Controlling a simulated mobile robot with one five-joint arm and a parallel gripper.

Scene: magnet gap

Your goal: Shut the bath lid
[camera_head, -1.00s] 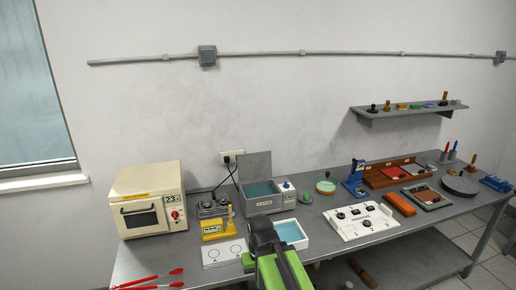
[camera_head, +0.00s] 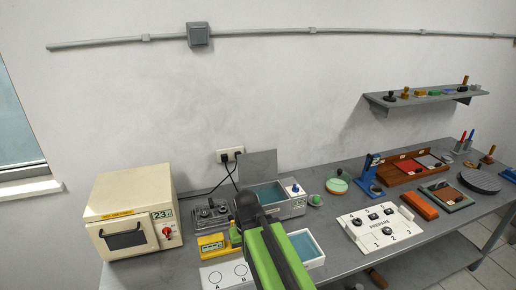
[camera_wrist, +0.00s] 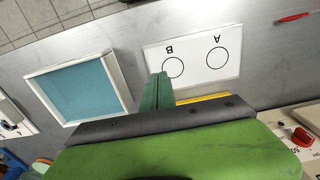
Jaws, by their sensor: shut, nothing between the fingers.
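The bath (camera_head: 291,209) is a grey box with blue liquid, near the middle of the bench in the head view. Its flat grey lid (camera_head: 258,165) stands raised at the back of the box, so the bath is open. My green arm with its black joint rises in front of the bath and covers part of its front left. My gripper (camera_wrist: 162,78) shows in the wrist view, with its green fingers together and empty, above the bench beside a white card. The bath and lid are not clearly seen in the wrist view.
A white tray of blue liquid (camera_head: 320,262) lies in front of the bath. A card with two circles (camera_head: 226,274) and a yellow device (camera_head: 210,246) lie left of my arm. A cream oven (camera_head: 135,212) stands farther left. A white numbered panel (camera_head: 380,228) is at right.

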